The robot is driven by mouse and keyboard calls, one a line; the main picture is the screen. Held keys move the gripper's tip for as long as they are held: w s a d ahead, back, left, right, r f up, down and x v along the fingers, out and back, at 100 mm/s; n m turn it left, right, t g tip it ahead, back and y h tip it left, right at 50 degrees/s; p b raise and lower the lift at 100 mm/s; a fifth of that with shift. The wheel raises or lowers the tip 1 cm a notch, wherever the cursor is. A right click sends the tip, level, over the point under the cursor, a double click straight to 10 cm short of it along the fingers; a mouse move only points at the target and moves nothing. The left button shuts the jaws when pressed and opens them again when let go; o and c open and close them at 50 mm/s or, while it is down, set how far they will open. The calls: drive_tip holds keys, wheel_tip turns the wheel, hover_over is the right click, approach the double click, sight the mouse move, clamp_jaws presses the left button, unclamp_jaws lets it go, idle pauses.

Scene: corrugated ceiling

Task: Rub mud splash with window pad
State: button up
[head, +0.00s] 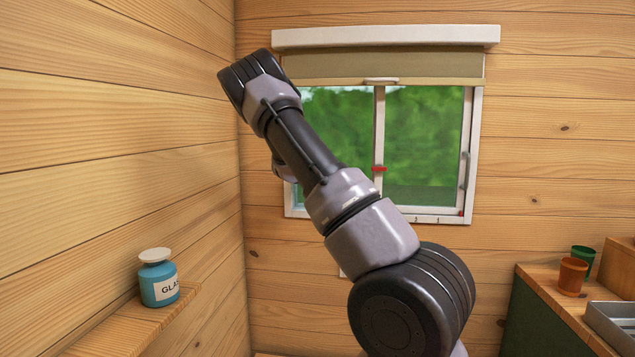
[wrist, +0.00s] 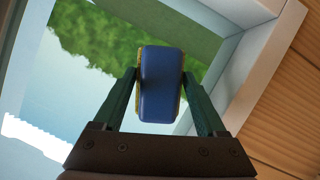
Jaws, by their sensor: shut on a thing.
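My gripper (wrist: 160,74) is shut on the window pad (wrist: 160,100), a blue block with a yellow edge, seen between its two dark green fingers in the wrist view. The pad is in front of the window pane (wrist: 75,85), close to the white frame; I cannot tell whether it touches the glass. In the head view my arm crosses the left part of the window (head: 425,130) and hides my gripper and the pad. I cannot make out a mud splash in either view.
A rolled blind (head: 385,65) hangs at the window's top. A blue labelled jar (head: 159,284) stands on the left wooden shelf (head: 112,335). At right, a brown cup (head: 572,276), a green cup (head: 583,258) and a grey tray (head: 610,320) stand on a counter (head: 545,285).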

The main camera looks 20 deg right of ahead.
drive_tip(key=shift+w+a+r, duration=0.1)
drive_tip(key=shift+w+a, duration=0.15)
drive_tip(key=shift+a, duration=0.15)
drive_tip(key=shift+s, duration=0.1)
drive_tip(key=shift+s+a, duration=0.55)
drive_tip(key=shift+s, duration=0.25)
drive_tip(key=shift+s+a, duration=0.5)
drive_tip(key=shift+s, duration=0.35)
drive_tip(key=shift+s+a, duration=0.55)
drive_tip(key=shift+s, duration=0.25)
drive_tip(key=shift+s+a, duration=0.45)
drive_tip(key=shift+s, duration=0.2)
drive_tip(key=shift+s+a, duration=0.4)
drive_tip(key=shift+s, duration=0.2)
